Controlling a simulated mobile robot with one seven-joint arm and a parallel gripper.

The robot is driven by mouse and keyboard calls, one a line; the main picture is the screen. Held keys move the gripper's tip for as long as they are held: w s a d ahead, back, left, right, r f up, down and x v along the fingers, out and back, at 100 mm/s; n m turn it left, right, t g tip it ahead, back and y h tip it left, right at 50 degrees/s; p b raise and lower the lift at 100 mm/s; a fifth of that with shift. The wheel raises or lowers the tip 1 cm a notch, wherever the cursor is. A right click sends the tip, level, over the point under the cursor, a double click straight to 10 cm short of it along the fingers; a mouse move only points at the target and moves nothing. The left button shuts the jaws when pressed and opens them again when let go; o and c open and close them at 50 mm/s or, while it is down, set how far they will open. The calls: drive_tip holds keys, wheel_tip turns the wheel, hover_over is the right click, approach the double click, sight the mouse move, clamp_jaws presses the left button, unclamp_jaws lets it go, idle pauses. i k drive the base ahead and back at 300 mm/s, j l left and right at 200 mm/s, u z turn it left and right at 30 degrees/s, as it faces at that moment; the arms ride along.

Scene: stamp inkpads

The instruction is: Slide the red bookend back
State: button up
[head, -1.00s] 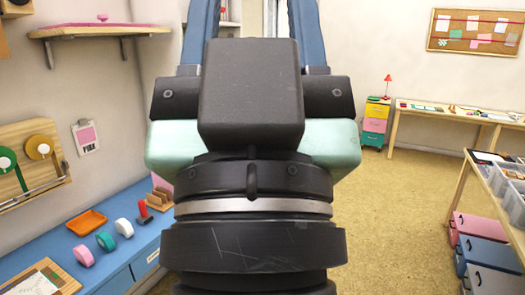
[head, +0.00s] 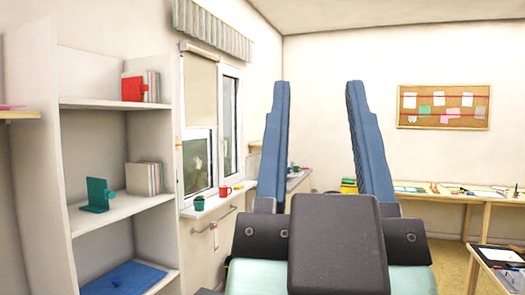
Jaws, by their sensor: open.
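The red bookend (head: 132,89) stands on the top visible shelf of the white shelf unit (head: 38,150) at the left of the head view. Several upright books or papers (head: 153,86) stand right beside it. I cannot tell whether they touch. My gripper (head: 319,90) points up in the middle of the picture, with its two blue fingers wide apart and nothing between them. It is well to the right of the shelf unit in the picture, apart from the bookend.
A teal bookend (head: 97,195) and more books (head: 144,178) stand on the middle shelf. A blue flat item (head: 124,278) lies on the lower shelf. A windowsill with a red mug (head: 225,192) and a small plant (head: 199,204) is between shelf unit and gripper.

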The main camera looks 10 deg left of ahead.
sight(132, 89)
drive_tip(key=i+u, duration=0.2)
drive_tip(key=i, duration=0.65)
drive_tip(key=i+u, duration=0.2)
drive_tip(key=i, duration=0.65)
